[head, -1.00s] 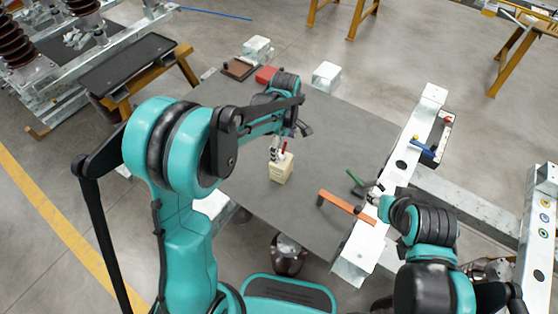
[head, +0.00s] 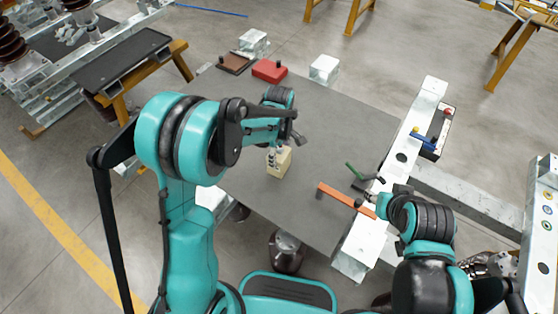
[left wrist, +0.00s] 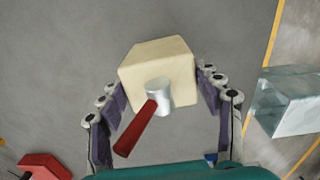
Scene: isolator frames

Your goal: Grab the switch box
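The switch box, a cream block (head: 284,166), stands on the grey table in the head view. In the left wrist view the switch box (left wrist: 160,62) shows a silver round post and a red lever on its face. My left gripper (head: 274,157) is over the box in the head view. In the left wrist view the left gripper's (left wrist: 163,92) purple-padded fingers are spread, one on each side of the box; I cannot tell whether they touch it. My right gripper (head: 368,198) is by an orange-handled tool; its finger opening is too small to read.
The grey table (head: 340,120) has free room around the box. A red block (head: 269,71), a brown tray (head: 234,63) and metal blocks (head: 324,68) lie at its far edge. The orange bar (head: 342,199) and a green-handled tool (head: 354,171) lie near a white perforated beam (head: 415,125).

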